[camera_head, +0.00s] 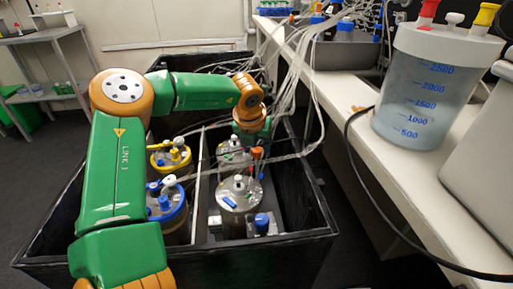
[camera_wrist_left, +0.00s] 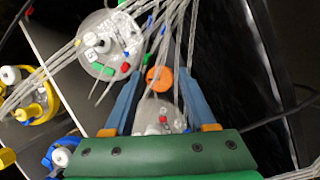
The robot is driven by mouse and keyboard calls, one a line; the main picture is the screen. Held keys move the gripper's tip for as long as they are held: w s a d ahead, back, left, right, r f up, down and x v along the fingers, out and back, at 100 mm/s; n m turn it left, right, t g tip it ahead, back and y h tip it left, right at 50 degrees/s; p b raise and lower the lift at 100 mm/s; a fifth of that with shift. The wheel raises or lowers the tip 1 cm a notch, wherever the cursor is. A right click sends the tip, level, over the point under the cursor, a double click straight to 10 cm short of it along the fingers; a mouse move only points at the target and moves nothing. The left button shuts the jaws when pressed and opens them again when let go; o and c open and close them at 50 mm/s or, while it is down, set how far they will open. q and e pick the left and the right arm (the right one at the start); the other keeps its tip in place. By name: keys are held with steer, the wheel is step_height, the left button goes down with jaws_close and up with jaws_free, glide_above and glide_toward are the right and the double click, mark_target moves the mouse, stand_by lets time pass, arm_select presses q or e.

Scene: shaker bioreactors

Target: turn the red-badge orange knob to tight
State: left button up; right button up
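The orange knob (camera_wrist_left: 160,79) shows in the left wrist view, standing above a metal vessel lid (camera_wrist_left: 158,108). A small red mark (camera_wrist_left: 163,119) shows on that lid; I cannot tell whether it is the badge. In the head view the orange knob (camera_head: 257,153) is just below my left gripper (camera_head: 256,141). My left gripper's blue fingers (camera_wrist_left: 160,74) are apart, one on each side of the knob, with gaps between. The knob's turn position cannot be read. My right gripper is in neither view.
A blue-collared vessel (camera_head: 174,217) and a yellow-collared vessel (camera_head: 170,157) stand left in the black-walled box (camera_head: 318,215). Clear tubes (camera_head: 300,75) run down close to my left gripper. A white bench (camera_head: 400,165) with a blue-marked container (camera_head: 430,90) lies to the right.

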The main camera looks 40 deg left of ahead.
arm_select(q)
jaws_close()
steer(key=shift+m, duration=0.3)
steer(key=shift+a+m+h, duration=0.1)
steer(key=shift+m+h, duration=0.4)
steer(key=shift+m, duration=0.5)
steer(key=m+h, duration=0.2)
steer(key=m, duration=0.3)
steer(key=shift+a+m+p, duration=0.15)
steer(key=shift+m+p, duration=0.15)
steer(key=shift+p, duration=0.1)
steer(key=m, duration=0.2)
steer(key=m+h, duration=0.1)
steer(key=m, duration=0.1)
steer(key=shift+a+h, duration=0.1)
steer(key=shift+h, duration=0.2)
steer(key=shift+w+m+g+h+p, duration=0.1)
steer(key=shift+m+g+h+p, duration=0.45)
steer(key=shift+m, duration=1.45)
